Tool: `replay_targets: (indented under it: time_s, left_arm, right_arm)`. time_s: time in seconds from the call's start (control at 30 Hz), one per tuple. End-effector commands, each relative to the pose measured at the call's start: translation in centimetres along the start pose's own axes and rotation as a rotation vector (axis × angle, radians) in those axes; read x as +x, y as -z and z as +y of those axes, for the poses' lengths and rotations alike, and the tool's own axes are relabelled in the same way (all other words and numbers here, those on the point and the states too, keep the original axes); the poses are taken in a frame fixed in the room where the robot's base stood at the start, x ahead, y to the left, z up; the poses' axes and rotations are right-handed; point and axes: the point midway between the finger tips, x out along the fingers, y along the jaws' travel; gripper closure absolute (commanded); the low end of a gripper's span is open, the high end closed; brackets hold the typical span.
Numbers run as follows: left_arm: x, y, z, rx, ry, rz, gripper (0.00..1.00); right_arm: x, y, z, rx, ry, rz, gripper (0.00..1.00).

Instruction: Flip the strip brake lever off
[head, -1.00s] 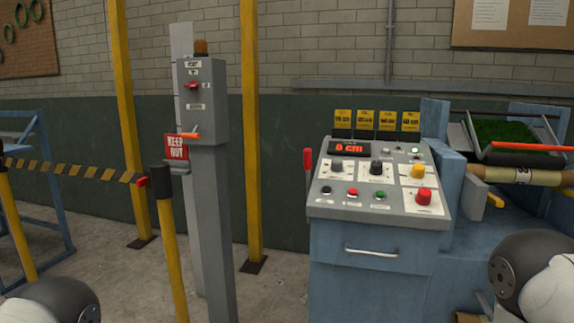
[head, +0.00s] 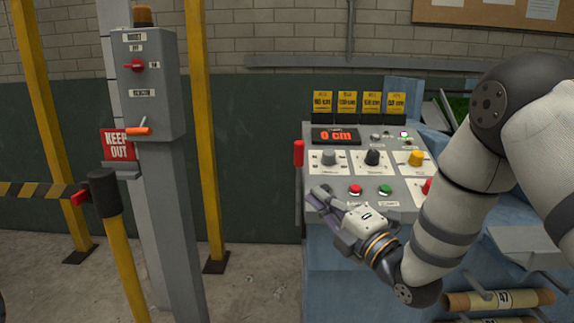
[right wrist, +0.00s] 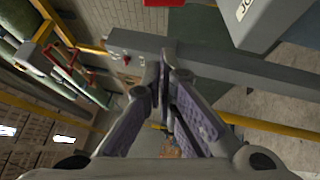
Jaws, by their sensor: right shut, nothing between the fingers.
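A lever with a red grip (head: 298,153) stands upright at the left side of the control console (head: 375,213). An orange-handled lever (head: 137,130) sits low on the grey post box (head: 135,80), with a red switch (head: 133,66) above it. I cannot read a label marking any of these as the strip brake lever. My right gripper (head: 316,197) is shut and empty, in front of the console's left front edge, below and right of the red grip. Its closed fingers (right wrist: 165,65) show in the right wrist view. My left gripper is out of view.
The console carries several knobs and buttons, and a display (head: 335,135) reading 0 cm. A red KEEP OUT sign (head: 117,145), a striped barrier (head: 35,189) and yellow posts (head: 205,130) stand left. Open floor (head: 255,285) lies between post and console.

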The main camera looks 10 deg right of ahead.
Motion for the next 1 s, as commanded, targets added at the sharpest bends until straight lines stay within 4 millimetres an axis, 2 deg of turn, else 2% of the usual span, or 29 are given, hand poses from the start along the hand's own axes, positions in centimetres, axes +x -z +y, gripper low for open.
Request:
replay_targets:
  time_s: [0.23,0.33,0.77,1.0]
  left_arm:
    - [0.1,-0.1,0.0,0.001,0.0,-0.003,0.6]
    - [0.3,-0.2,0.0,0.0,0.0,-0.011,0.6]
    - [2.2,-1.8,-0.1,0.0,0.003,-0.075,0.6]
    - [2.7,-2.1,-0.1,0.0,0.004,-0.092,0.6]
  right_arm:
    - [0.1,0.0,-0.2,0.003,0.005,-0.001,1.0]
    - [1.1,0.0,-0.3,0.003,0.004,-0.001,1.0]
    - [10.1,0.0,-0.8,0.007,0.01,-0.001,1.0]
    - [12.4,-2.4,-0.5,0.006,0.007,-0.001,1.0]
